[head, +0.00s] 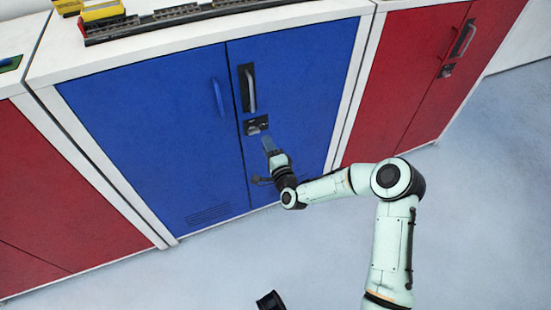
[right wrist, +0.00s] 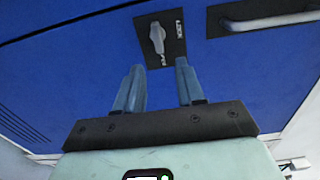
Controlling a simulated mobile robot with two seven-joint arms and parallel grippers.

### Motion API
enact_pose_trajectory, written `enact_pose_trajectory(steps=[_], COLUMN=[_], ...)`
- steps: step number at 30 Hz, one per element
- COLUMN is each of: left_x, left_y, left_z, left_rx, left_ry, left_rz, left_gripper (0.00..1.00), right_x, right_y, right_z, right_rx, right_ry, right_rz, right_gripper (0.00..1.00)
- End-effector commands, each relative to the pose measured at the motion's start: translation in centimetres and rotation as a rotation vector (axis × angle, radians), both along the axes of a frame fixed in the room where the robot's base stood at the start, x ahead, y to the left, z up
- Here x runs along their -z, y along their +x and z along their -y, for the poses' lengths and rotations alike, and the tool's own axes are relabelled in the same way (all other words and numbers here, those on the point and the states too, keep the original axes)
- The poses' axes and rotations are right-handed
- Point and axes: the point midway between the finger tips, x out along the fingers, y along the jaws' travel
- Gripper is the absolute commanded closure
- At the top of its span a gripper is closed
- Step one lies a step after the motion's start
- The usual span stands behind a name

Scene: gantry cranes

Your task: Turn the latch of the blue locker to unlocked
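The blue locker (head: 150,120) stands in the middle of the head view with both doors shut. Its latch (head: 257,124) sits on a dark plate on the right door, below a door handle. In the right wrist view the latch's grey knob (right wrist: 157,38) points roughly up and down in the picture, with small white lettering on the plate beside it. My right gripper (right wrist: 158,70) is open and empty, its two fingers apart and aimed at the latch. It is just short of the knob, apparently not touching. It also shows in the head view (head: 268,146).
The door handle (right wrist: 270,20) is close to the right of the latch in the right wrist view. Red lockers (head: 420,75) stand on both sides. Yellow and dark parts lie on the white top (head: 200,38). The grey floor (head: 220,265) in front is mostly clear.

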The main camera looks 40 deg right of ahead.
Motion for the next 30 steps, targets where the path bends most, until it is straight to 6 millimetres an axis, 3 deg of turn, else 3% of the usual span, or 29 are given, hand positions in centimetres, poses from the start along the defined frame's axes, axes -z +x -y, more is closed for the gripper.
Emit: enact_pose_trajectory(steps=[6, 12, 30], left_x=[-1.2, -1.5, -1.6], left_y=[-1.5, -2.2, -2.2], left_z=[0.8, 1.1, 1.1], left_rx=[0.017, 0.023, 0.024], left_ry=[-0.02, -0.028, -0.029], left_rz=[-0.04, -0.057, -0.059], left_gripper=[0.57, 0.57, 0.57], right_x=[-0.1, 0.0, 0.0], right_y=[-4.6, -6.8, -7.2], right_z=[-1.1, -1.6, -1.8], right_rx=[-0.002, -0.001, -0.001], right_ry=[0.001, 0.0, 0.0], right_rz=[-0.003, -0.001, 0.0], right_gripper=[0.62, 0.62, 0.62])
